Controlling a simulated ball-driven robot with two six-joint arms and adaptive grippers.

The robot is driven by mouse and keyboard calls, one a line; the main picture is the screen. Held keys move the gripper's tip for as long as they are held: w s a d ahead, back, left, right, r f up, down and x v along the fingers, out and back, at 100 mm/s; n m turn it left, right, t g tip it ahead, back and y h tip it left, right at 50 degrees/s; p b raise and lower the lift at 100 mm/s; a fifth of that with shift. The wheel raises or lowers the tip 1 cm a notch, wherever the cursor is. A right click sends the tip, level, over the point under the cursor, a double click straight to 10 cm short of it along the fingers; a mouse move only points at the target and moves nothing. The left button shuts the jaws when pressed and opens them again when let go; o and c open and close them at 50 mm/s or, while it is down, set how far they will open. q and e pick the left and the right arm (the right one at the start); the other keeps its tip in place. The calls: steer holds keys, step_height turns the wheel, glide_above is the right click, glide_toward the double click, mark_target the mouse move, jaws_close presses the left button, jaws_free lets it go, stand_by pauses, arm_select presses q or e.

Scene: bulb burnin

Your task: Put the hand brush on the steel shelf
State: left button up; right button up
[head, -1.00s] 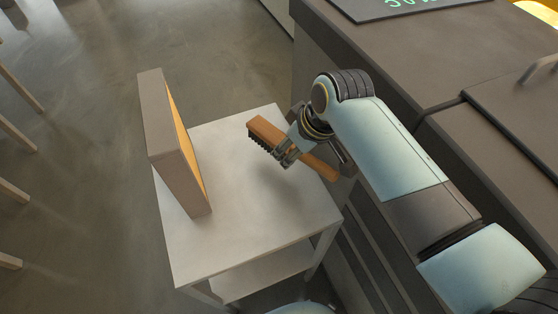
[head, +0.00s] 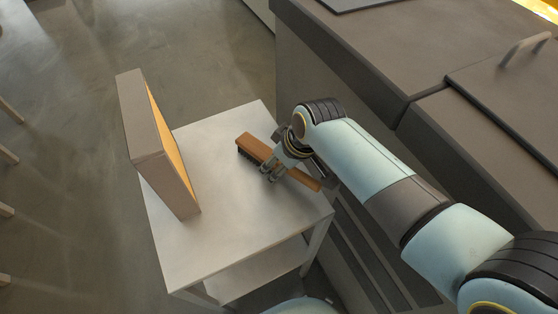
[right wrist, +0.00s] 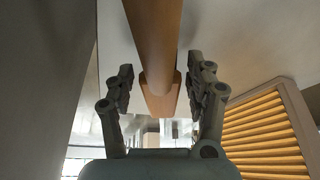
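The hand brush (head: 253,147) has an orange-brown wooden body and dark bristles. In the head view it appears to rest, bristles down, on the top of the pale steel shelf (head: 225,245), near its right edge. My right gripper (head: 270,174) is around the middle of the brush from above. In the right wrist view the brush's wooden handle (right wrist: 155,40) runs between the fingers, with a visible gap on each side, so the gripper (right wrist: 160,78) is open. The contact under the bristles is partly hidden. My left gripper is not in view.
An upright box-like panel (head: 158,150) with an orange slatted face stands on the shelf's left side; its slats also show in the right wrist view (right wrist: 265,135). A dark counter (head: 430,50) borders the shelf on the right. The shelf's front middle is clear.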

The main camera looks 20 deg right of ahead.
steer(key=shift+o, duration=0.4)
steer(key=shift+r, duration=0.15)
steer(key=shift+s+r, duration=0.1)
steer(key=shift+r, duration=0.2)
steer(key=p+v, duration=0.1)
steer(key=v, duration=1)
steer(key=shift+s+d+r+p, duration=0.1)
steer(key=shift+s+r+p, duration=0.05)
steer(key=shift+p, duration=0.25)
